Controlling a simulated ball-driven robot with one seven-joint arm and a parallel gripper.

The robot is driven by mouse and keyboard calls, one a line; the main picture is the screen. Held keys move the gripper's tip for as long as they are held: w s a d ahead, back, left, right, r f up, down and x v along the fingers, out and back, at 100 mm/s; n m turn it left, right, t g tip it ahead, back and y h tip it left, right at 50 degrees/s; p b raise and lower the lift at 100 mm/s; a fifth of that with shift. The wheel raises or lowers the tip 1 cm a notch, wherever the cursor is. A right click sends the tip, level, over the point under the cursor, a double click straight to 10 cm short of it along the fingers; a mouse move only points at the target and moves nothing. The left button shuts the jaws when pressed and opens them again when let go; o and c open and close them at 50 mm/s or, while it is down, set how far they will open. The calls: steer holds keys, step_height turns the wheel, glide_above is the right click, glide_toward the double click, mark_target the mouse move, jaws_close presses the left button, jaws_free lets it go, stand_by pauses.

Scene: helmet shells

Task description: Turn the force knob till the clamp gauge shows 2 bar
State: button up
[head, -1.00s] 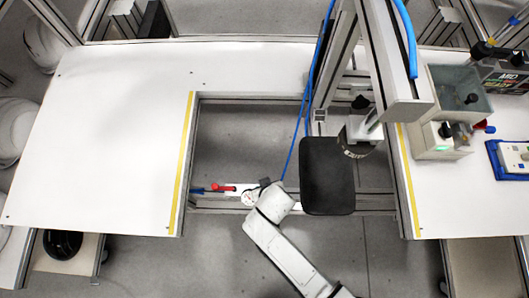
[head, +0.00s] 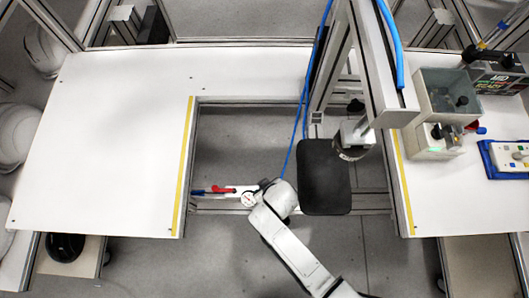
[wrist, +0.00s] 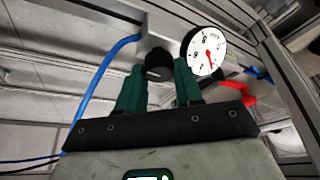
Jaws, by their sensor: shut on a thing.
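In the wrist view the black force knob (wrist: 158,63) sits between the green fingers of my gripper (wrist: 159,73), which is shut on it. The white round clamp gauge (wrist: 204,51) is just right of the knob, with a red needle. Its numbers are too small and tilted to read surely. In the head view the gauge (head: 248,199) shows small on the rail between the tables, at the left of my wrist. My wrist hides the knob there.
A red-handled valve (wrist: 240,92) is right of the gauge, close to my gripper. A blue hose (wrist: 100,80) runs at the left. In the head view a black pad (head: 325,177) stands close right of my wrist. White tabletops (head: 110,140) flank the gap.

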steer(key=o, duration=1)
steer(key=shift+r, duration=0.1)
